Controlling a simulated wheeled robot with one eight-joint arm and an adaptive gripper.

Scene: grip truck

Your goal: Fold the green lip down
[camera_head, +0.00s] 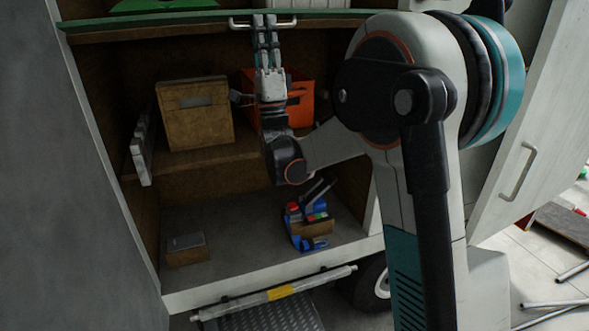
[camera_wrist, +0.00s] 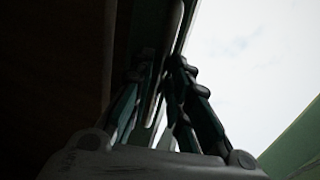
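The green lip (camera_head: 175,20) is a long edge across the top of the cabinet opening in the head view. A pale bar handle (camera_head: 236,24) is fixed along it. My gripper (camera_head: 265,20) points up at this handle, its two fingers close together. In the wrist view my gripper (camera_wrist: 159,72) has its dark fingertips on either side of the handle bar (camera_wrist: 152,100), and they look shut on it. The exact contact is dark and partly hidden. The lip's edge (camera_wrist: 188,25) shows beyond the fingers, against a bright sky.
Below are shelves with a cardboard box (camera_head: 195,115), an orange crate (camera_head: 300,104) behind my arm, and blue tools (camera_head: 305,230). An open white door (camera_head: 530,130) stands at the right. A grey panel (camera_head: 75,180) bounds the left. A roller bar (camera_head: 275,293) lies in front.

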